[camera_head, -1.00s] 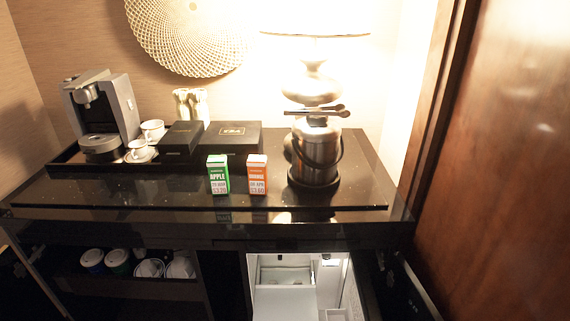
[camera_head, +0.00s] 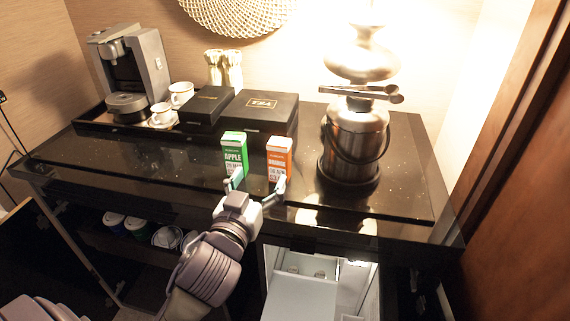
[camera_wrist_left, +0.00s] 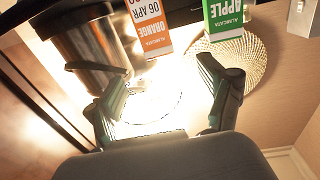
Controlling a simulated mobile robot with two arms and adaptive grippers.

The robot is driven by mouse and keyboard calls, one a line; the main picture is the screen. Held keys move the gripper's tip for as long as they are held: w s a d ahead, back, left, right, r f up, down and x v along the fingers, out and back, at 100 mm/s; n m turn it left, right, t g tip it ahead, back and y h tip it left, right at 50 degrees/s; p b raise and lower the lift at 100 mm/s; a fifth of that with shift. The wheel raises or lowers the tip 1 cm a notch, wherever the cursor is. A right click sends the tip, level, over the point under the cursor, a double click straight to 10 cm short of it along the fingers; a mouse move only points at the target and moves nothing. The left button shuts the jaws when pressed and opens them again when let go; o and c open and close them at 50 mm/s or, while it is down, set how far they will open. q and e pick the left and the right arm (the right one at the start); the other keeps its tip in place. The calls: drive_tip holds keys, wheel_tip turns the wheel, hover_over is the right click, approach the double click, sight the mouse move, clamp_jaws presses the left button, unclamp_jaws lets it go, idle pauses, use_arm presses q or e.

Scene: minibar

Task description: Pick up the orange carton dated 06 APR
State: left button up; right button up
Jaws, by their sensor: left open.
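The orange carton (camera_head: 279,158) stands upright on the dark counter, right of the green apple carton (camera_head: 234,156). In the left wrist view the orange carton (camera_wrist_left: 151,27) appears upside down and reads 06 APR. The apple carton (camera_wrist_left: 224,18) is beside it there. My left gripper (camera_head: 256,184) is open and empty, just in front of the two cartons. Its fingers point toward them and partly cover their lower parts. In the left wrist view both fingers (camera_wrist_left: 165,92) are spread apart with nothing between them. My right gripper is not in view.
A steel ice bucket (camera_head: 357,143) with tongs stands right of the orange carton. Black boxes (camera_head: 258,111) are behind the cartons. A coffee machine (camera_head: 130,72) and cups are at the left. Below the counter is an open fridge (camera_head: 303,293).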

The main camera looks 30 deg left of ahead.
sight(277, 150)
use_arm(q)
drive_tip(key=w, duration=0.2)
drive_tip(key=w+b, duration=0.1)
drive_tip(key=w, duration=0.1)
drive_tip(key=w+a, duration=0.1)
drive_tip(key=w, duration=0.5)
drive_tip(key=w+a, duration=0.1)
drive_tip(key=w, duration=0.1)
drive_tip(key=shift+w, duration=0.25)
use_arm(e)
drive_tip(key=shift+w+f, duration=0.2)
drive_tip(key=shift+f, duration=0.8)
use_arm(q)
drive_tip(key=shift+s, duration=0.1)
drive_tip(key=c, duration=1.3)
drive_tip(key=shift+c, duration=0.6)
drive_tip(key=shift+r, duration=0.15)
